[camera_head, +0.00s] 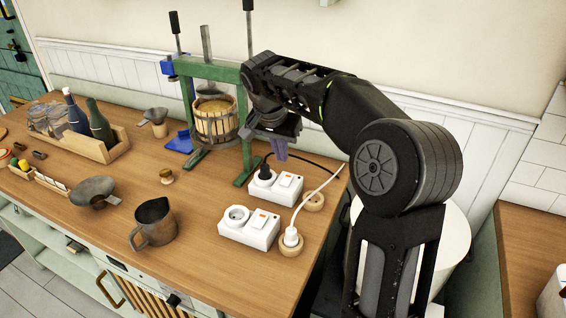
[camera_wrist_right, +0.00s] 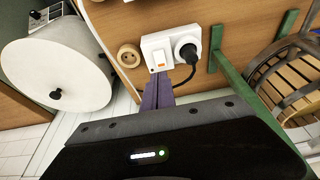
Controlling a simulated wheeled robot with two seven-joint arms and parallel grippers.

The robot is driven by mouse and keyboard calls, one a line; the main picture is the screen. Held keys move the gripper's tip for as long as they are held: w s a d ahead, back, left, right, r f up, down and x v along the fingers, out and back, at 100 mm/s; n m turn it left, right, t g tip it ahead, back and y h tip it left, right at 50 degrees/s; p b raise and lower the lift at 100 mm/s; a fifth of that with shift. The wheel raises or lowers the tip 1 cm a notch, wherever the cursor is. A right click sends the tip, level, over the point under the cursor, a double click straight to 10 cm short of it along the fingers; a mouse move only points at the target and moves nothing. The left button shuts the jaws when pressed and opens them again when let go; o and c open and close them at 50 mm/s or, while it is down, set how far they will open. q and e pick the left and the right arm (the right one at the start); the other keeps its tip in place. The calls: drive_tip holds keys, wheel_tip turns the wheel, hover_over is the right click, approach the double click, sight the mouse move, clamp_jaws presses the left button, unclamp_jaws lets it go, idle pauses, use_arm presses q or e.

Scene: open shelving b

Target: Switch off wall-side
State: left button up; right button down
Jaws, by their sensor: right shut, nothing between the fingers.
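The wall-side white switch block (camera_head: 274,187) lies on the wooden counter, with a black plug (camera_head: 265,174) in its socket and a rocker switch (camera_head: 287,181) at its right. In the right wrist view the same block (camera_wrist_right: 172,44) shows its rocker with an orange mark (camera_wrist_right: 159,66). My right gripper (camera_head: 280,152) points down just above the wall side of this block; its purple fingers (camera_wrist_right: 158,92) are shut and empty, close to the rocker's end. I cannot tell whether they touch it. A second block (camera_head: 247,229) sits nearer the counter's front, with an empty socket. My left gripper is not in view.
A green-framed press (camera_head: 188,113) with a wooden tub (camera_head: 214,122) stands just left of my right gripper. A white plug (camera_head: 291,238) sits in a round wooden piece near the right edge. A metal jug (camera_head: 153,222) stands left of the front block.

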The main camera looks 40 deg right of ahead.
drive_tip(key=shift+a+v, duration=0.2)
drive_tip(key=shift+v, duration=0.95)
drive_tip(key=shift+a+v, duration=0.25)
drive_tip(key=shift+v, duration=0.9)
drive_tip(key=shift+s+f, duration=0.15)
drive_tip(key=shift+s, duration=0.05)
